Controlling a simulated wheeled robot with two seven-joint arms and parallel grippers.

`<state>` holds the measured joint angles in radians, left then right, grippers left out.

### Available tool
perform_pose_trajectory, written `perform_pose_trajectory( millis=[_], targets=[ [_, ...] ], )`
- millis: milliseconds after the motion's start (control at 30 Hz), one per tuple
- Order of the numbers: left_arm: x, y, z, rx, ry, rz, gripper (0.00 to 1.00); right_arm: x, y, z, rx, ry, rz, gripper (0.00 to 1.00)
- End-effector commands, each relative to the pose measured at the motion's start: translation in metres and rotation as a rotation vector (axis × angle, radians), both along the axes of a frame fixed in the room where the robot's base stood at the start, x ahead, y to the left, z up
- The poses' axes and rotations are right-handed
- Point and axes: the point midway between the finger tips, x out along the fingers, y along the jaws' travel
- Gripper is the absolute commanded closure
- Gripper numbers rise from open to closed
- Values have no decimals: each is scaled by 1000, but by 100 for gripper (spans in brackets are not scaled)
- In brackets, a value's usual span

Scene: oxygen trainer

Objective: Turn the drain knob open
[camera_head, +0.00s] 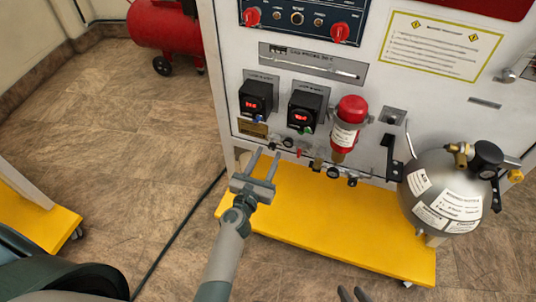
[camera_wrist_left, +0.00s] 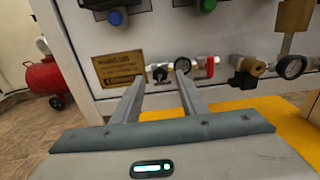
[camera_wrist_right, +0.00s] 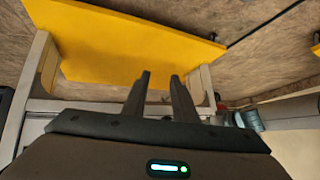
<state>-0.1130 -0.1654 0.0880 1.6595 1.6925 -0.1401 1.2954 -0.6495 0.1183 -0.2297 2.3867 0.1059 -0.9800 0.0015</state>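A small black knob (camera_wrist_left: 160,73) sits on the pipe fittings at the lower left of the white panel; I take it to be the drain knob, though no label can be read. In the head view the knob (camera_head: 274,146) is tiny. My left gripper (camera_head: 264,155) is open and empty; it also shows in the left wrist view (camera_wrist_left: 161,82), its fingertips on either side of the knob's line, seemingly just short of it. My right gripper (camera_head: 353,295) is at the bottom edge of the head view; in the right wrist view (camera_wrist_right: 160,76) it is open and empty.
Right of the knob are a round gauge (camera_wrist_left: 183,65) and a red valve handle (camera_wrist_left: 210,67). A brass plate (camera_wrist_left: 118,68) is to its left. The yellow base (camera_head: 330,225) lies below. A red filter bowl (camera_head: 348,120) and a silver tank (camera_head: 440,180) stand farther right.

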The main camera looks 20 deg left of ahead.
Motion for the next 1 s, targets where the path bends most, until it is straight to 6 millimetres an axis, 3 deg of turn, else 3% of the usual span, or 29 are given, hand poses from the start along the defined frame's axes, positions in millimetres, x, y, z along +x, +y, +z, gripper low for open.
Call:
perform_pose_trajectory(
  millis=[400, 1000],
  targets=[
    [-53, 2, -2, 0, 2, 0, 61, 8, 5, 5, 17, -49, -1, 74],
    [-61, 2, 0, 0, 1, 0, 61, 11, 7, 9, 24, -74, -1, 74]
  ],
)
